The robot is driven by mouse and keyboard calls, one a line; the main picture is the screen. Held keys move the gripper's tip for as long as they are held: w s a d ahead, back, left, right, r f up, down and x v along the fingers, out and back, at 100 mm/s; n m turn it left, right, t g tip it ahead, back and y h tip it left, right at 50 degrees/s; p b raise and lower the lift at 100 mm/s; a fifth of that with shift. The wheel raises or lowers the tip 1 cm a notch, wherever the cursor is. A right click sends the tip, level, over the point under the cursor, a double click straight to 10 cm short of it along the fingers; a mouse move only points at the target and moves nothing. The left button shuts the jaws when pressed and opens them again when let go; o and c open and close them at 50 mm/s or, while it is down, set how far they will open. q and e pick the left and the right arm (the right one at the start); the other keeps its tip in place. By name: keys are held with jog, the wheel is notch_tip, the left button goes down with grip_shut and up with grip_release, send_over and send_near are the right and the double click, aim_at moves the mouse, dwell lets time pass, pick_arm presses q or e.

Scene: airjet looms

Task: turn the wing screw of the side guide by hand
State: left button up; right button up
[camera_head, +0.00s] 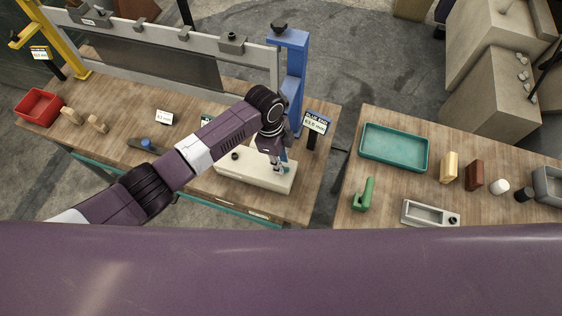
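My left arm reaches in from the left. Its gripper (278,168) points down over the right part of a cream block (243,178) on the left bench. The gripper is small here, and I cannot tell whether its fingers are open, shut or touching the block. A small teal part (288,167) shows beside the fingers. A small black knob (235,156) stands on the block, left of the gripper. I cannot make out a wing screw for certain; the gripper and wrist hide part of the block. My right gripper is not in view.
A blue upright (293,75) with a black knob on top stands behind the gripper, joined to a grey frame (170,40). A label stand (314,125) is close on the right. A red bin (38,106) sits far left. The right bench holds a teal tray (394,165).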

pick_arm(q)
jog(key=shift+r, duration=0.1)
notch_tip(320, 180, up, 2)
jog(key=shift+r+p, duration=0.25)
jog(key=shift+p, duration=0.6)
jog(key=shift+r, duration=1.15)
